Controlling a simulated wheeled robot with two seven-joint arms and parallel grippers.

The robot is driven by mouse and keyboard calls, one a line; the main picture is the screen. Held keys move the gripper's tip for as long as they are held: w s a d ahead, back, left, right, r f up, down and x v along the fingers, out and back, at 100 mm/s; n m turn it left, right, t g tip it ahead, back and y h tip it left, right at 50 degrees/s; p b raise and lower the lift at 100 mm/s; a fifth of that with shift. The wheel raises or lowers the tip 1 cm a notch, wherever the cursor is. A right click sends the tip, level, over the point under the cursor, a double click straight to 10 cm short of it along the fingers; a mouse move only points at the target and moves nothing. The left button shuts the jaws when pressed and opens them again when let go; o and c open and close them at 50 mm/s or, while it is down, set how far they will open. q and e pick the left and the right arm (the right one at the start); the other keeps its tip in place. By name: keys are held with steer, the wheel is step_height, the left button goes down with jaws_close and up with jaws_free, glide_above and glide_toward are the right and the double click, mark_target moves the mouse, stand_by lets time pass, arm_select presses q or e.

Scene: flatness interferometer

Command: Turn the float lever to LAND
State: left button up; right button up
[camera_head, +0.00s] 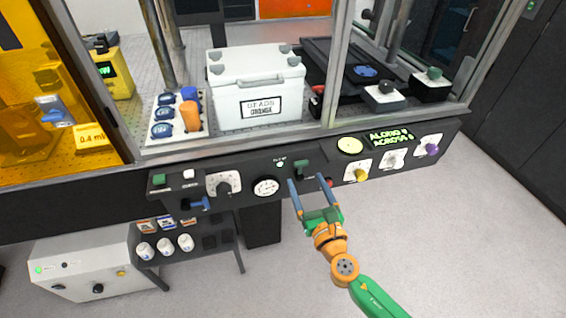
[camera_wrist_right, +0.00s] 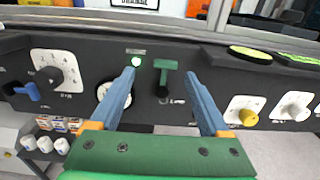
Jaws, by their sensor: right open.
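The float lever (camera_head: 301,166) is a green T-shaped handle on the dark front panel. In the right wrist view, the lever (camera_wrist_right: 166,70) has its crossbar at the top and its stem pointing down. A small lit green lamp (camera_wrist_right: 137,61) is left of it. Small lettering below the lever is too blurred to read surely. My right gripper (camera_head: 310,182) is open and empty, pointing at the panel. In the right wrist view, its blue fingers (camera_wrist_right: 157,74) appear on either side of the lever; I cannot tell whether they touch it. My left gripper is not in view.
A round gauge (camera_head: 267,187), a white dial (camera_head: 224,184) and a blue handle (camera_head: 195,204) lie left of the lever. A red button (camera_head: 327,183), yellow knob (camera_head: 361,175) and lit display (camera_head: 389,138) lie right. A framed enclosure with a white box (camera_head: 256,84) stands above.

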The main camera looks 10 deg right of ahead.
mark_target(302, 165)
steer(key=w, duration=0.3)
steer(key=w+d, duration=0.1)
steer(key=w, duration=0.1)
steer(key=shift+w+b, duration=0.3)
steer(key=shift+w, duration=0.1)
steer(key=shift+w+a, duration=0.2)
steer(key=shift+w, duration=0.2)
steer(key=shift+s, duration=0.1)
steer(key=shift+c, duration=0.6)
steer(key=shift+d, duration=0.1)
jaws_close()
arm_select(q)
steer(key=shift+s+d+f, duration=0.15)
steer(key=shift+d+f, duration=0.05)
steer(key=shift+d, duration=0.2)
